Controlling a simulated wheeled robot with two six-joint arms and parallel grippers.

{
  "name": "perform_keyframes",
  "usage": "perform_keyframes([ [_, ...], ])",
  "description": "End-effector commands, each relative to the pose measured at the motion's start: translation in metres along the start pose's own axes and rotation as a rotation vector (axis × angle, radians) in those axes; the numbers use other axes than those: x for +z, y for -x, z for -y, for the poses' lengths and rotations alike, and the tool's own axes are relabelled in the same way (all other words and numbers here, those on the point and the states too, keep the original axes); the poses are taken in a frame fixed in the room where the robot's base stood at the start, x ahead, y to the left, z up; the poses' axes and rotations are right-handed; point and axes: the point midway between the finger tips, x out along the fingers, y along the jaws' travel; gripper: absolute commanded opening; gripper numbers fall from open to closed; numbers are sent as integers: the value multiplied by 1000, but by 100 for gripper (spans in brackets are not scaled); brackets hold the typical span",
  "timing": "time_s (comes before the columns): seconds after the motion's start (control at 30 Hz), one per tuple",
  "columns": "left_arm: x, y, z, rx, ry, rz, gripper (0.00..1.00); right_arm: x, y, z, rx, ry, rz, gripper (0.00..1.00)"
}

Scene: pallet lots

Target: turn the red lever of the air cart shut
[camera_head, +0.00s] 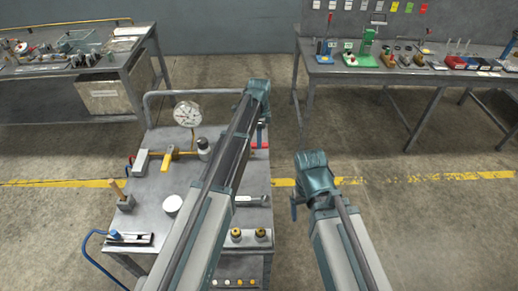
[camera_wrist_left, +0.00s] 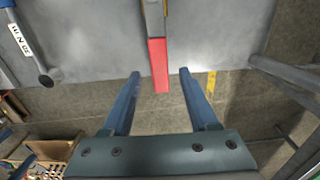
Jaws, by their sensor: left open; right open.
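The air cart (camera_head: 150,190) is a grey metal cart left of centre in the head view. The red lever (camera_wrist_left: 158,62) shows in the left wrist view, hanging from a grey and yellow part at the top edge. In the head view only a bit of red (camera_head: 260,145) shows beside my left arm. My left gripper (camera_wrist_left: 160,72) is open and empty, with the red lever's end between its two blue fingers in the picture; no contact shows. In the head view this gripper (camera_head: 262,132) points down. My right gripper (camera_head: 294,206) is right of the cart, its fingers mostly hidden.
Workbenches with tools stand at the back left (camera_head: 80,75) and back right (camera_head: 400,68). The floor right of the cart is clear.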

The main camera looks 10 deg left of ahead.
Motion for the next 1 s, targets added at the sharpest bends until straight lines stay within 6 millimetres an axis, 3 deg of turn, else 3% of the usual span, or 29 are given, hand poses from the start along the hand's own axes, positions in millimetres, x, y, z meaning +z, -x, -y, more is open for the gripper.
perform_keyframes([
  [0.03, 0, -13, 0, 0, 0, 0, 60, -1, -13, 1, 0, 0, 0, 84],
  [0.13, 0, -20, 0, 0, 0, 0, 60, -1, -20, 2, 0, 0, 0, 84],
  [0.5, 0, -21, 0, 0, 0, 0, 60, -1, -21, 2, 0, 0, 0, 84],
  [0.83, 0, -22, 0, 0, 0, 0, 1, -1, -21, 2, 0, 0, 0, 84],
  [1.0, 0, -22, 0, 0, 0, 0, 0, -1, -21, 2, 0, 0, 0, 84],
])
